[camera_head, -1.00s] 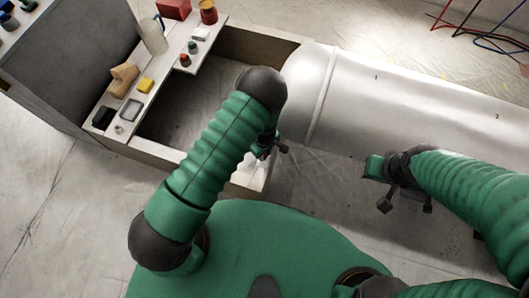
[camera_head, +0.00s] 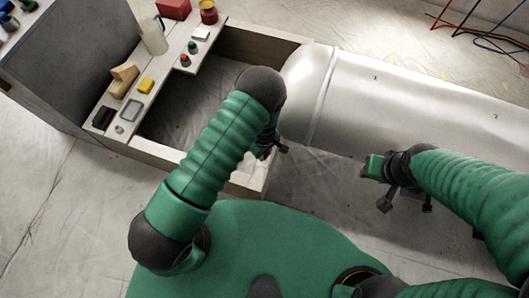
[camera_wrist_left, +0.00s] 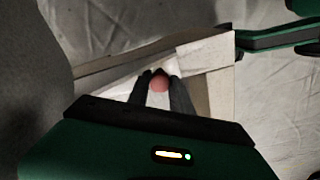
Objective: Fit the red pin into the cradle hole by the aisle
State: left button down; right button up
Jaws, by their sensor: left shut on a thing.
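The red pin (camera_wrist_left: 160,84) shows as a small round red end between the two dark fingertips of my left gripper (camera_wrist_left: 160,80), which is shut on it. In the head view my left gripper (camera_head: 272,148) hangs by the near right corner of the wooden frame (camera_head: 205,170), close to the end of the silver tank; the pin is hidden there. In the left wrist view the pale frame corner (camera_wrist_left: 208,62) lies beyond the fingertips. I cannot make out a cradle hole. My right gripper (camera_head: 406,203) has its fingers spread apart, empty, beside the tank.
The silver tank (camera_head: 400,100) marked 1 and 2 fills the right. A shelf board (camera_head: 167,72) on the frame holds a jug (camera_head: 154,38), a yellow block (camera_head: 146,86) and other small things. A grey cabinet (camera_head: 75,60) stands left. Cables (camera_head: 480,35) lie far right.

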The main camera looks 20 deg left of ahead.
pick_arm(q)
jog(key=shift+f+b, duration=0.3)
jog(key=shift+f, duration=0.15)
dwell(0.6)
jog(key=shift+s, duration=0.1)
